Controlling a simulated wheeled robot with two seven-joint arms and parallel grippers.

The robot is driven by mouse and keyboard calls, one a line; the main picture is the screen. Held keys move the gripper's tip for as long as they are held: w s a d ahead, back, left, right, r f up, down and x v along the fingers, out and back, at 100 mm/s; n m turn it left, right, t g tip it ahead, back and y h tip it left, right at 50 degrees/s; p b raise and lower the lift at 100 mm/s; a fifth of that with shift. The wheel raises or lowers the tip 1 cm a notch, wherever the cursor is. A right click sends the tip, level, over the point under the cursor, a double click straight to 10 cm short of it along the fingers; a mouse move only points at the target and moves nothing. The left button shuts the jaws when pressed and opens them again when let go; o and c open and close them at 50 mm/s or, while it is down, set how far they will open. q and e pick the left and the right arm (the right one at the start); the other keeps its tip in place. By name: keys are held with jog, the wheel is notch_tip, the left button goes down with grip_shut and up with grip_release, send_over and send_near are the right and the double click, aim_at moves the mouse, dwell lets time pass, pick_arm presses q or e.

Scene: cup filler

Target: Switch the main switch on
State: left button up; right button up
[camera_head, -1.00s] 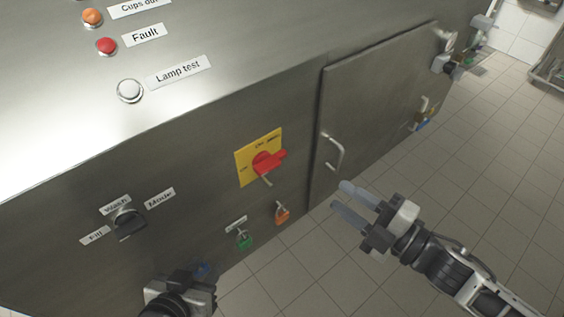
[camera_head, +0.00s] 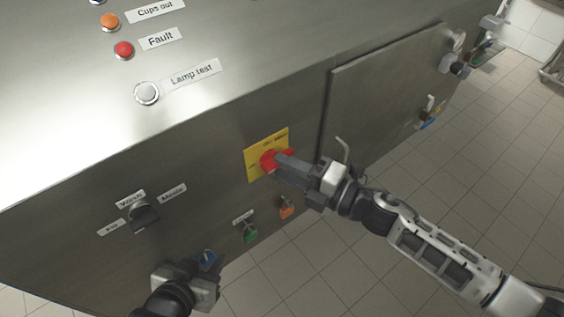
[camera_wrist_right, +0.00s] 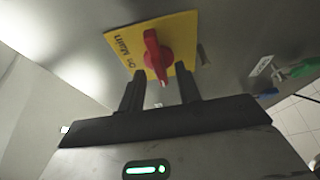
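The main switch is a red rotary handle (camera_head: 268,160) on a yellow plate (camera_head: 253,170) on the machine's front. It also shows in the right wrist view as a red handle (camera_wrist_right: 156,55) on the yellow plate (camera_wrist_right: 185,28) marked "Main" and "On". My right gripper (camera_head: 282,164) is at the switch and partly hides it in the head view. In the right wrist view my right gripper (camera_wrist_right: 160,92) is open, its two fingers either side of the handle's lower end. Contact cannot be told. My left gripper (camera_head: 195,268) is low at the front, its fingers mostly hidden.
A mode knob (camera_head: 144,214) is left of the switch. A closed door (camera_head: 385,95) with a handle is on the right.

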jog(key=shift+w+a, duration=0.35)
jog(key=shift+a, duration=0.3)
pick_arm(q)
jog(key=shift+r, duration=0.1)
pick_arm(e)
grip_shut()
